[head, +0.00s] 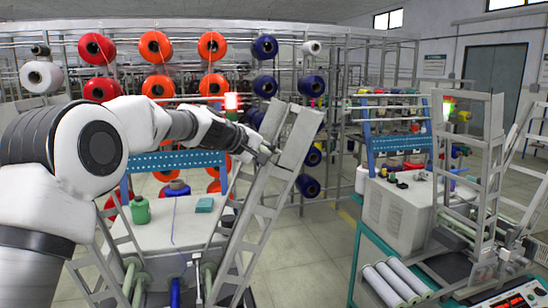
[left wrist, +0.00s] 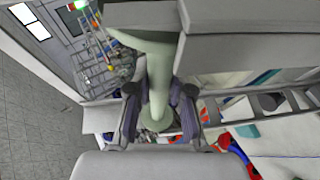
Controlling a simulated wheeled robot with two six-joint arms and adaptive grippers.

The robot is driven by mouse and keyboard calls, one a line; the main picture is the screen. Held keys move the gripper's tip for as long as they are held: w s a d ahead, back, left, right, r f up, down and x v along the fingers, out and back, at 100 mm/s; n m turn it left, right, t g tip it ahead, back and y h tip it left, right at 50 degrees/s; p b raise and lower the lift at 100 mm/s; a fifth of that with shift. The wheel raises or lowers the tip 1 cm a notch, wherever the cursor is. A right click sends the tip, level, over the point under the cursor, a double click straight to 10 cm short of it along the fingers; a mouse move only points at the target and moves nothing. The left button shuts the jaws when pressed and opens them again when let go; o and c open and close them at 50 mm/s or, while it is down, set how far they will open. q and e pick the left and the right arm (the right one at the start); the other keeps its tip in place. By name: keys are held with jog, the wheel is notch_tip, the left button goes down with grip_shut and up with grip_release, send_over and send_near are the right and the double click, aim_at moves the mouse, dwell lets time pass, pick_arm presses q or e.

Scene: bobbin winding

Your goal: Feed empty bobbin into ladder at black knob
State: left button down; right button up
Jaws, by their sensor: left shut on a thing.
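My left gripper (head: 264,153) is at the upper end of a grey, slanted ladder (head: 256,219) in the head view. In the left wrist view, the gripper (left wrist: 159,108) is shut on an empty pale green bobbin (left wrist: 160,75), with one finger on each side of its tube. The bobbin's far flange is beside the grey ladder top (left wrist: 243,42) and partly cut off by it; whether they touch I cannot tell. In the head view the bobbin is hidden around the gripper. My right gripper is not in view.
A second machine (head: 398,213) is at right. Racks of red, orange and blue spools (head: 265,47) stand behind. Open floor lies between the machines.

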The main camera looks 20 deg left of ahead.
pick_arm(q)
jog(key=shift+s+a+f+b, duration=0.15)
jog(key=shift+a+f+b, duration=0.1)
jog(key=shift+f+b, duration=0.3)
jog(key=shift+s+a+f+b, duration=0.1)
jog(key=shift+a+f+b, duration=0.1)
jog(key=shift+f+b, duration=0.35)
jog(key=c, duration=0.7)
grip_release()
jog(key=shift+o, duration=0.2)
jog(key=s+a+r+p, duration=0.1)
jog(key=s+r+p, duration=0.3)
jog(key=r, duration=0.4)
jog(key=shift+s+a+p, duration=0.15)
jog(key=shift+s+p, duration=0.05)
jog(key=shift+p, duration=0.2)
